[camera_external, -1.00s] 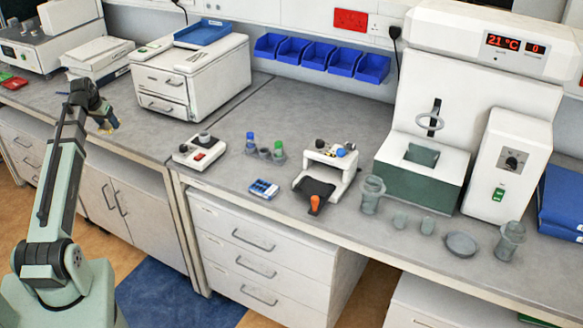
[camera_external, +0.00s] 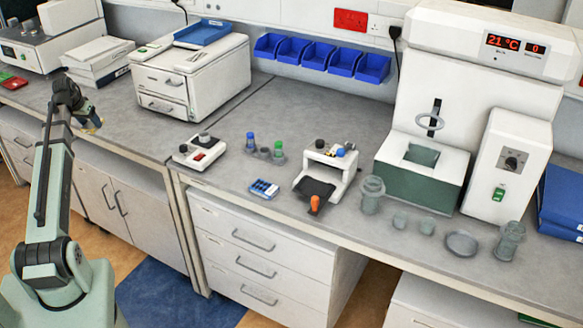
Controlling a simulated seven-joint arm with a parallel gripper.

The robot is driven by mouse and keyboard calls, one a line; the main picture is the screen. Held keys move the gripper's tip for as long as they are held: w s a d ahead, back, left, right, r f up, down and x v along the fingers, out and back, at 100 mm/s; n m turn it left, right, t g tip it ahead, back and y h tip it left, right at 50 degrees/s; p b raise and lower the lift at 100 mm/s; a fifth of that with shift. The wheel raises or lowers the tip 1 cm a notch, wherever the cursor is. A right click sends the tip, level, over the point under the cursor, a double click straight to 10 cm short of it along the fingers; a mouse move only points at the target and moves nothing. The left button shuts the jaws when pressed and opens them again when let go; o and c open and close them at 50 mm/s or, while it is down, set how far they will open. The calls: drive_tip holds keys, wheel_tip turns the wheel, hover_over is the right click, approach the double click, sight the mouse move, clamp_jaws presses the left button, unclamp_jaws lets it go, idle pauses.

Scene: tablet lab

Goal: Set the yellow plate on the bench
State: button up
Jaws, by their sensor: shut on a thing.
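My gripper (camera_external: 89,121) is at the left, over the front part of the bench (camera_external: 130,118). It is shut on a small yellow thing (camera_external: 96,122), which looks like the yellow plate. Only a little of the plate shows at the fingertips, and my own arm and gripper hide the rest. I cannot tell whether the plate touches the bench top.
A white box with drawers (camera_external: 190,75) and a stack of white cases (camera_external: 98,60) stand behind my gripper. A small device with a red switch (camera_external: 200,151) sits to the right. The bench in front of the drawer box is clear.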

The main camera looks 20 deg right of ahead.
drive_tip(key=d+m+g+h, duration=0.1)
drive_tip(key=d+m, duration=0.4)
drive_tip(key=d, duration=1.2)
drive_tip(key=m+g, duration=0.6)
drive_tip(key=m, duration=1)
hover_over(280, 174)
drive_tip(key=a, duration=0.1)
drive_tip(key=f, duration=0.1)
drive_tip(key=shift+w+f, duration=0.15)
drive_tip(key=shift+f, duration=1.4)
drive_tip(key=shift+w+f, duration=0.15)
drive_tip(key=shift+f, duration=1.35)
drive_tip(key=shift+w+f, duration=0.15)
drive_tip(key=shift+f, duration=1.4)
drive_tip(key=shift+f, duration=0.1)
drive_tip(key=o, duration=0.7)
drive_tip(key=shift+o, duration=0.2)
drive_tip(key=v, duration=1.2)
